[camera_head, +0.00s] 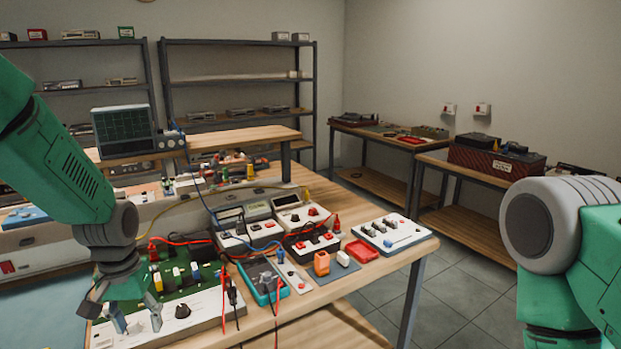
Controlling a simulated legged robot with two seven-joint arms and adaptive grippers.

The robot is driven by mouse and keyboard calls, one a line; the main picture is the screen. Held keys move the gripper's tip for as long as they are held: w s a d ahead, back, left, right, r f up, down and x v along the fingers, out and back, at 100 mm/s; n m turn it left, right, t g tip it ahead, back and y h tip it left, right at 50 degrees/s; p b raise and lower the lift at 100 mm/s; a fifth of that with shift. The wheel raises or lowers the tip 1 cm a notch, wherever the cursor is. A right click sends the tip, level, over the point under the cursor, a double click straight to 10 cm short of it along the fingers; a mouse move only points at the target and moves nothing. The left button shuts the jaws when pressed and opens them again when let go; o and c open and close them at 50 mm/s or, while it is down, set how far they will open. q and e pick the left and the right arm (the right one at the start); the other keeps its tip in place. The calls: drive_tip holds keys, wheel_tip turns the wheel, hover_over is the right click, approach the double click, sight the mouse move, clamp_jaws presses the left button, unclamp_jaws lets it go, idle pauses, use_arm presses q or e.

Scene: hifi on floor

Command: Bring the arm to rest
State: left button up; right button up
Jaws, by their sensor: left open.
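My left arm (62,150) is green with grey joints and comes in from the left. My left gripper (135,318) is open and points down over the near left part of a white-framed circuit board (190,315) with a green face. I see nothing held between its fingers. Whether the fingertips touch the board I cannot tell. My right arm (570,250) shows at the right edge as a grey joint and green links. Its gripper is out of the picture.
The wooden workbench (330,292) carries meters (248,226), a teal-edged meter (262,277), a red tray (362,251), a switch panel (392,233) and loose red and black leads. An oscilloscope (124,131) stands behind. Tiled floor (450,285) is clear between the benches.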

use_arm(q)
drive_tip(key=s+d+f+m+b, duration=0.1)
drive_tip(key=s+f+b, duration=0.1)
drive_tip(key=s+f, duration=0.6)
drive_tip(key=s+d+f+b, duration=0.1)
drive_tip(key=s+f, duration=0.3)
drive_tip(key=f, duration=0.7)
drive_tip(key=s+f+b, duration=0.1)
drive_tip(key=s+f, duration=0.1)
drive_tip(key=s, duration=0.4)
drive_tip(key=s+d+f+b, duration=0.1)
drive_tip(key=s+f, duration=0.2)
drive_tip(key=s, duration=0.2)
drive_tip(key=s+f+m+b, duration=0.1)
drive_tip(key=s+f, duration=0.2)
drive_tip(key=s, duration=0.3)
drive_tip(key=shift+s+d+f+t, duration=0.25)
drive_tip(key=shift+s+d+t, duration=0.05)
drive_tip(key=shift+s, duration=0.05)
use_arm(e)
wheel_tip(320, 180, down, 6)
drive_tip(key=shift+w+f, duration=0.2)
drive_tip(key=shift+w, duration=0.05)
use_arm(q)
drive_tip(key=shift+w, duration=0.15)
drive_tip(key=shift+c, duration=0.5)
